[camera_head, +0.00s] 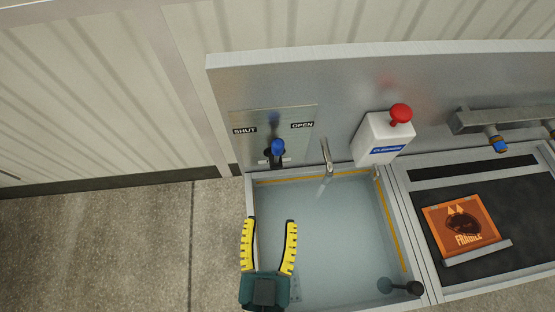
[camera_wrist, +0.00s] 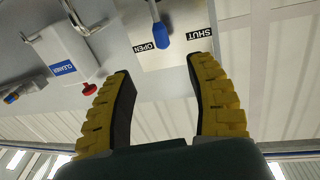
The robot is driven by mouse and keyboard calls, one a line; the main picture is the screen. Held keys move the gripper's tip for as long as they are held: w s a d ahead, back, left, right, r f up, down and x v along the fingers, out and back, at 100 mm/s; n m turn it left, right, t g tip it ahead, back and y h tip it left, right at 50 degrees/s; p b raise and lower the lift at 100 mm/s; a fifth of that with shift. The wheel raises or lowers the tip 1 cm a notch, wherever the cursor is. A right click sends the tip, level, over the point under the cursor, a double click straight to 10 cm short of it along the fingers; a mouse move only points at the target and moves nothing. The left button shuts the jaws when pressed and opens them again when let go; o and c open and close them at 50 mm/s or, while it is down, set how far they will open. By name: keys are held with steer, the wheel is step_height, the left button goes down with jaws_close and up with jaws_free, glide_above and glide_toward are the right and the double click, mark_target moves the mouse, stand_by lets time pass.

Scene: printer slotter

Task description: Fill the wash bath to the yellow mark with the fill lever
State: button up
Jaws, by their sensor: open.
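The wash bath (camera_head: 330,240) holds pale bluish water. A yellow mark (camera_head: 391,225) runs along its back and right walls and shows above the water; I cannot tell the exact gap. The fill lever (camera_head: 277,148) has a blue knob and stands on a metal plate between the SHUT label at left and the OPEN label at right. It also shows in the wrist view (camera_wrist: 163,36). A spout (camera_head: 326,155) hangs over the bath's back edge, with a pale streak below its tip. My gripper (camera_head: 268,222) is open and empty, in front of the lever and apart from it.
A white cleaner dispenser (camera_head: 383,140) with a red knob stands right of the spout. A dark round-ended handle (camera_head: 400,287) is at the bath's front right. An orange FRAGILE package (camera_head: 462,228) lies in the dark bay at right. The floor at left is clear.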

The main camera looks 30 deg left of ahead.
mark_target(277, 154)
steer(key=p+x, duration=0.3)
steer(key=x, duration=0.5)
steer(key=p+x, duration=0.3)
steer(key=x, duration=0.5)
steer(key=shift+w+a+r+p, duration=0.2)
steer(key=shift+w+p, duration=0.05)
steer(key=shift+p, duration=0.15)
steer(key=shift+c, duration=0.5)
jaws_close()
